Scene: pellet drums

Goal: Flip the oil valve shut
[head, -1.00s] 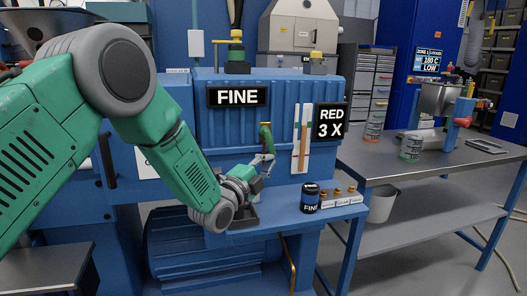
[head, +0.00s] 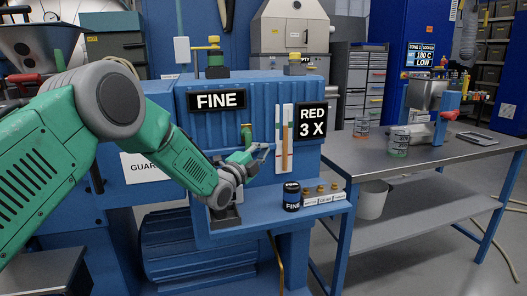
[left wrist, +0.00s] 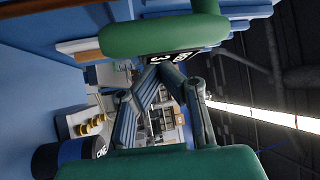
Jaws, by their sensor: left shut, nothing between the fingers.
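The green handle (head: 246,134) on the blue machine's front looks like the oil valve's lever. It stands upright below the FINE sign. In the left wrist view a rounded green bar (left wrist: 155,37) lies close, just beyond the fingertips, and looks like this handle. My left gripper (head: 264,151) is just below and right of the handle in the head view. Its fingers meet, shut and empty, in the left wrist view (left wrist: 165,68). I cannot tell whether they touch the handle. The valve's body is hidden behind my gripper. My right gripper is in neither view.
A black FINE jar (head: 292,196) and several small brass-topped pieces (head: 322,193) stand on the blue ledge (head: 262,221), right of my gripper. A striped gauge (head: 284,138) and the RED 3 X sign (head: 312,122) are above. A grey table (head: 420,160) stands right.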

